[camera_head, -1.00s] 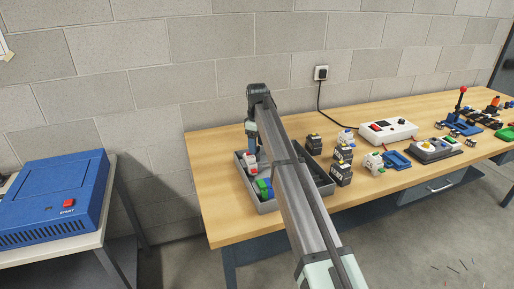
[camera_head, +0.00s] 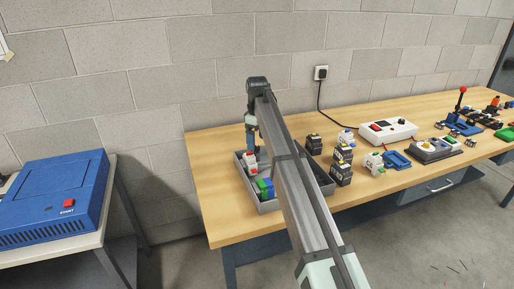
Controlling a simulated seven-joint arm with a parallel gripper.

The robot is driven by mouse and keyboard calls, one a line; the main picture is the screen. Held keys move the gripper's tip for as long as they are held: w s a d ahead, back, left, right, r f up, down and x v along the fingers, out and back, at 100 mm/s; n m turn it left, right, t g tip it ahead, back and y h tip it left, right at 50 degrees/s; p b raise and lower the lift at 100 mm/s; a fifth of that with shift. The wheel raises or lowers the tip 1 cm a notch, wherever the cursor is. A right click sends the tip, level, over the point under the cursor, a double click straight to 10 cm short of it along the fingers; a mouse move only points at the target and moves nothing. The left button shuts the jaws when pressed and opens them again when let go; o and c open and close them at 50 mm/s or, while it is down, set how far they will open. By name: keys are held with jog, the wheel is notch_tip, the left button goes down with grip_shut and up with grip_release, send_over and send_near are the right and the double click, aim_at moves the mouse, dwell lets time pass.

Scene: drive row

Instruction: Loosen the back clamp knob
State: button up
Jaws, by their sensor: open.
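My gripper (camera_head: 252,150) points down at the left back of the bench, over the back left part of a grey tray. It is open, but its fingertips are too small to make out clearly. No clamp knob can be picked out for certain. A blue fixture with a red-topped lever (camera_head: 462,100) stands at the right back, away from my gripper. A small blue bracket (camera_head: 397,160) lies at the middle right. My arm hides part of the bench and the tray.
The grey tray (camera_head: 268,207) holds white, green and blue parts. Several black and white blocks (camera_head: 342,164) stand right of my arm. A white box with a red switch (camera_head: 388,131) is wired to the wall socket (camera_head: 321,73). A blue START machine (camera_head: 55,200) stands left.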

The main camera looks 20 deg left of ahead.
aim_at(257, 147)
jog(key=shift+r, duration=2.35)
